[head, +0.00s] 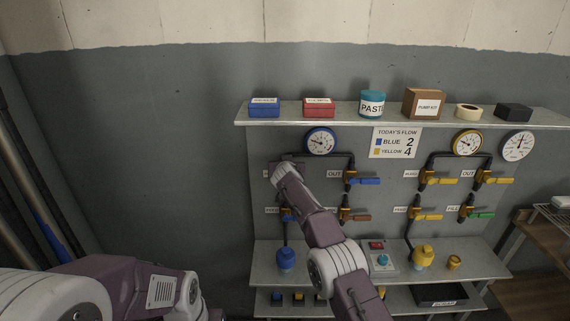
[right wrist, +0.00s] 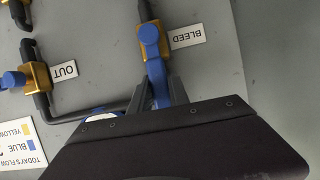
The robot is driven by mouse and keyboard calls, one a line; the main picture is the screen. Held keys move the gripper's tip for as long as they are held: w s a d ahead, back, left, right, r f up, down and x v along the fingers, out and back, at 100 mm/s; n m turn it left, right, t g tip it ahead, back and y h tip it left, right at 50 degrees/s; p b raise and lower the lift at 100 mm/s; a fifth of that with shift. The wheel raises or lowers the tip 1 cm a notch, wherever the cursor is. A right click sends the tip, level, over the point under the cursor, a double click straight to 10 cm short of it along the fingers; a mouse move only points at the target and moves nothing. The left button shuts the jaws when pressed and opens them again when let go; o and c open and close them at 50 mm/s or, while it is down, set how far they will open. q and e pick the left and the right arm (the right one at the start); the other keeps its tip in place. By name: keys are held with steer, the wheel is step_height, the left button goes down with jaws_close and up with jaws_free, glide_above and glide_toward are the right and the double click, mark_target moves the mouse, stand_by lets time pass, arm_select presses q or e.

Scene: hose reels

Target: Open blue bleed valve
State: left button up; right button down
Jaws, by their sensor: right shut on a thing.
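The bleed valve (right wrist: 149,42) has a brass body and a blue lever (right wrist: 158,82), beside a white BLEED label (right wrist: 187,37) in the right wrist view. The lever runs in line with the valve's dark pipe (right wrist: 144,9), not across it. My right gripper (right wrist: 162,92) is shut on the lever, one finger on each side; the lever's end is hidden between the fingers. In the head view my right gripper (head: 287,163) is at the panel's upper left and covers this valve. My left gripper is out of view; only my left arm shows at lower left.
The blue OUT valve's lever (head: 365,181) sticks out sideways just right of my right gripper. A blue-rimmed gauge (head: 320,141) is above, under the shelf (head: 400,118) with boxes. A brown lever (head: 356,218) and yellow levers are near. Free wall lies left of the panel.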

steer(key=shift+a+f, duration=0.1)
steer(key=shift+a, duration=0.05)
stand_by(0.4)
steer(key=c, duration=1.2)
jaws_free()
steer(key=shift+c, duration=0.2)
steer(key=b+v, duration=0.9)
steer(key=b, duration=0.1)
steer(key=shift+b, duration=0.4)
